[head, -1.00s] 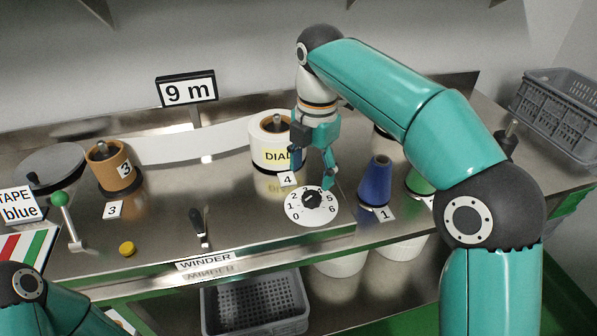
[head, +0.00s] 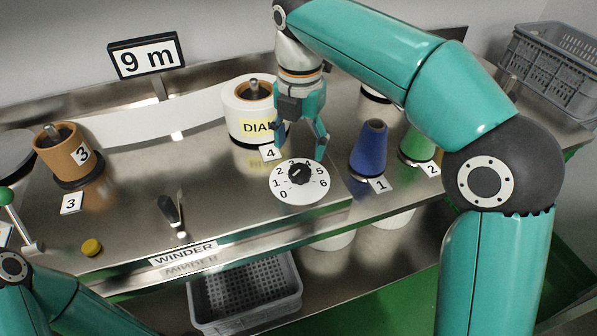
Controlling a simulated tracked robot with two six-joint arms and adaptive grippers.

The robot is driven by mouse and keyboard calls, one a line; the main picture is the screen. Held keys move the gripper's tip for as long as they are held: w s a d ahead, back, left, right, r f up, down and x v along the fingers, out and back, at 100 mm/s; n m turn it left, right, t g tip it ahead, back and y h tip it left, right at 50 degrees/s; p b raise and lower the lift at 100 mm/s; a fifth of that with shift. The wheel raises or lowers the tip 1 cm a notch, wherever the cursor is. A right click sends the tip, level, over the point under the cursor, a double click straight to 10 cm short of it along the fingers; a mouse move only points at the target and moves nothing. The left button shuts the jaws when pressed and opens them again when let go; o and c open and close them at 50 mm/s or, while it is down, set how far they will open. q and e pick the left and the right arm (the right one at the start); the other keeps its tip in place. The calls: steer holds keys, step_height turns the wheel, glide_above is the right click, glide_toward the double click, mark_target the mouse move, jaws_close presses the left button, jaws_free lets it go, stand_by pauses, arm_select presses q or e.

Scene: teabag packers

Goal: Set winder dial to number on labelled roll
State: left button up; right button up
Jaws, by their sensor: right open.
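The white winder dial (head: 300,192) lies flat on the steel bench, with numbers around a black knob (head: 299,174). The knob's pointer is too small to read surely. My right gripper (head: 300,150) is open and empty, pointing down just behind the knob, apart from it. The brown roll (head: 62,157) bears a 3. My left forearm shows at lower left; its gripper is out of view.
A blue cone (head: 369,150) and a green cone (head: 416,146) stand right of the dial. A black-handled lever (head: 169,208), yellow button (head: 91,248) and WINDER sign (head: 184,253) are at left. A 9 m sign (head: 146,57) stands behind. Grey crates (head: 555,65) sit at right.

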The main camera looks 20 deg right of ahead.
mark_target(299, 170)
step_height(299, 170, down, 6)
steer(key=shift+f+b, duration=0.2)
steer(key=shift+b, duration=0.3)
steer(key=c, duration=1.1)
steer(key=shift+c, duration=0.2)
